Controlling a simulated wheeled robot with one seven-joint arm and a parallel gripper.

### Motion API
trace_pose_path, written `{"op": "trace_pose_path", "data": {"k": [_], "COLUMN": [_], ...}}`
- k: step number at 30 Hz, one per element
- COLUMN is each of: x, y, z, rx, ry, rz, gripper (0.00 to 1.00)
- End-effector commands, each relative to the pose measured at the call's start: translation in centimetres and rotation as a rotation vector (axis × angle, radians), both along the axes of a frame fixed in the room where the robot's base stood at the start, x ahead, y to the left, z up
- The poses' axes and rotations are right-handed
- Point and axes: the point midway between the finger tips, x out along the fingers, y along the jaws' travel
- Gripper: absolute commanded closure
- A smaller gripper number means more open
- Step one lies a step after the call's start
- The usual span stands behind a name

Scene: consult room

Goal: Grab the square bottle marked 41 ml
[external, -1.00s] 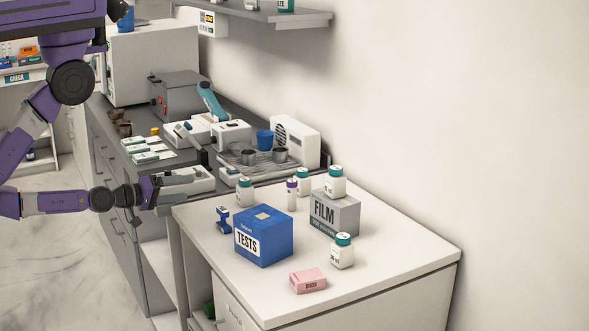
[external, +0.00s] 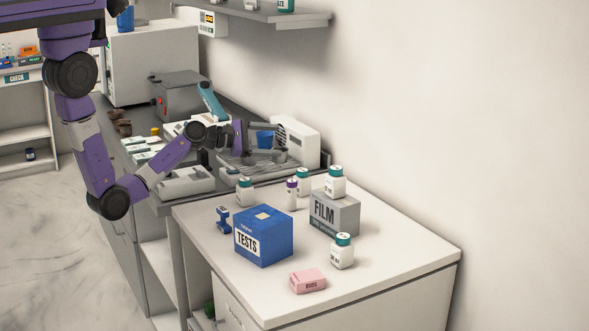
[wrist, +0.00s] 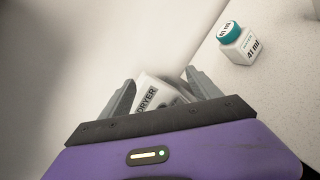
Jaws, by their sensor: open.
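In the wrist view, a white square bottle (wrist: 239,44) with a teal cap reads "41 ml". It stands upright on the white tabletop, ahead and to the right of my gripper (wrist: 160,80), clear of the fingers. My gripper (external: 280,142) is open and empty, seen in the external view in front of the white appliance beyond the table's back edge. Several teal-capped bottles show there: one at the back left (external: 245,192), one beside the purple-capped vial (external: 303,182), one on the FILM box (external: 335,182) and one in front (external: 342,251). Their small labels are unreadable, so I cannot tell which is marked 41 ml.
A blue TESTS box (external: 264,238), the grey FILM box (external: 334,215), a purple-capped vial (external: 291,195) and a pink box (external: 308,281) stand on the white table (external: 385,273). A box marked DRYER (wrist: 155,93) shows between my fingers. The table's front right is clear.

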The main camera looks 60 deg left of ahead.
Motion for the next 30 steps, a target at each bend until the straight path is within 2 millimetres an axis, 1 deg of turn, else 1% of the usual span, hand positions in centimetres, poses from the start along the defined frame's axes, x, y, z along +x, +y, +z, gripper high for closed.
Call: {"op": "trace_pose_path", "data": {"k": [1,3,6,7,9,12,13,15,19,30], "x": [1.5,2.8,4.1,4.0,3.4,2.2,1.8,1.1,0.5,1.9], "y": [1.7,3.5,6.1,3.1,-0.7,-3.8,-4.6,-5.7,-6.9,-10.1], "z": [0.9,1.9,3.8,0.7,-2.1,-4.0,-4.4,-4.9,-5.4,-6.6], "rx": [-0.039,-0.101,-0.186,-0.233,-0.309,-0.379,-0.394,-0.417,-0.436,-0.437], "ry": [0.025,0.079,0.155,0.239,0.363,0.488,0.517,0.565,0.604,0.608], "rz": [-0.01,-0.031,-0.057,-0.145,-0.284,-0.42,-0.452,-0.505,-0.552,-0.556], "gripper": [0.28,0.28,0.28,0.28,0.28,0.28,0.28,0.28,0.28,0.28]}}
